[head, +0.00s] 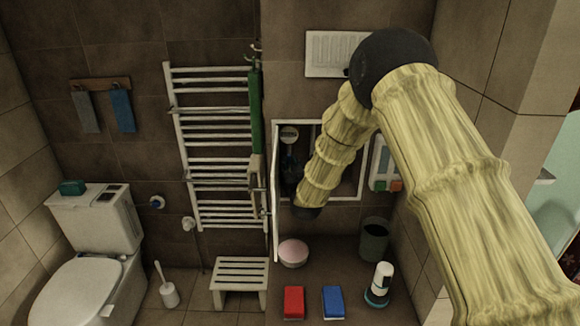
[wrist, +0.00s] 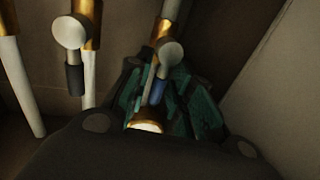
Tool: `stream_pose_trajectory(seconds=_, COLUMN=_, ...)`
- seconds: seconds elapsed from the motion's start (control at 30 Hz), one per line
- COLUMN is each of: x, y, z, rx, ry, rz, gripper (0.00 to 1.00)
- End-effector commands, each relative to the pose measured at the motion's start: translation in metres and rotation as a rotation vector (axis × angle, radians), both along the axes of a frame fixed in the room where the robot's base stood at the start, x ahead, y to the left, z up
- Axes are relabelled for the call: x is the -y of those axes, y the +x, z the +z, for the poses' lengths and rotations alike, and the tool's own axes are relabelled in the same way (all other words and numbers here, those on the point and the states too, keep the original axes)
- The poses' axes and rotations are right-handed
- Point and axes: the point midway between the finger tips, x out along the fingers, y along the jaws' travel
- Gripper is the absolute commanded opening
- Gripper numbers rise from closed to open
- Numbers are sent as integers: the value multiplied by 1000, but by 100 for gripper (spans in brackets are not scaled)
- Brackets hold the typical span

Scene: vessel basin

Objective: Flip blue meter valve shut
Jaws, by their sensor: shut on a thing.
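In the wrist view, a valve with a round grey cap (wrist: 171,53) and brass fittings sits on a pipe. Its blue lever (wrist: 157,93) hangs down from the cap, roughly in line with the pipe. My gripper (wrist: 160,86) has its teal fingers on either side of the blue lever and is shut on it. The exact contact is dark and partly hidden. In the head view, my arm reaches into an open wall cabinet (head: 275,200), and the fingers and the blue lever cannot be made out there.
Left in the wrist view, another valve with a dark lever (wrist: 75,78) hangs close to my gripper, with white pipes (wrist: 20,88) beside it. A pale wall (wrist: 262,75) is close on the right. The head view shows a towel radiator (head: 215,145) left of the cabinet.

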Motion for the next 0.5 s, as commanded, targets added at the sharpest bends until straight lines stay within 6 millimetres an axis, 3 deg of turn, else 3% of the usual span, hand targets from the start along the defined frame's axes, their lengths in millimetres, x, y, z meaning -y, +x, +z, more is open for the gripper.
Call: stream_pose_trajectory(seconds=0.5, x=7, y=0, z=-9, rx=2, ry=242, rz=0, gripper=0)
